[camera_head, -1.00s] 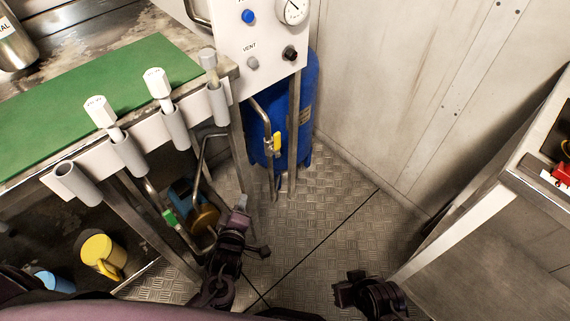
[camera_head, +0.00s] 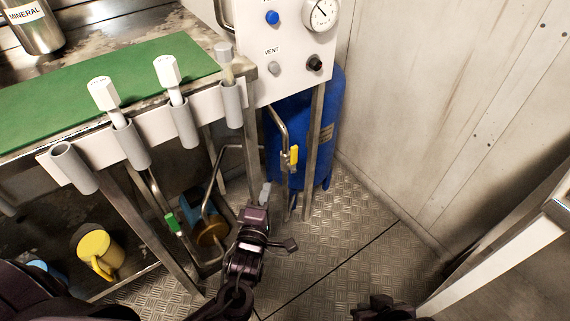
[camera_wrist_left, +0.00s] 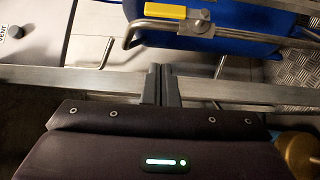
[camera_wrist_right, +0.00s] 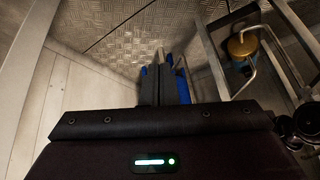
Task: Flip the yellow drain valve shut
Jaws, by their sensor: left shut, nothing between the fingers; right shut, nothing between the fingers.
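The yellow drain valve handle (camera_head: 294,157) sits on a bent metal pipe in front of the blue tank (camera_head: 329,130), its long side roughly in line with the pipe. In the left wrist view the yellow handle (camera_wrist_left: 166,11) is at the top, beyond the fingertips. My left gripper (camera_head: 264,193) is shut and empty, below and left of the handle and apart from it. The left fingers (camera_wrist_left: 160,84) point toward a metal frame bar. My right gripper's fingers (camera_wrist_right: 163,84) are shut and empty in the right wrist view, well away from the valve.
A metal frame post (camera_head: 315,150) stands right of the valve. The bench with a green mat (camera_head: 60,108) and white tube holders is at the left. Floor (camera_head: 350,215) is free before the tank.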

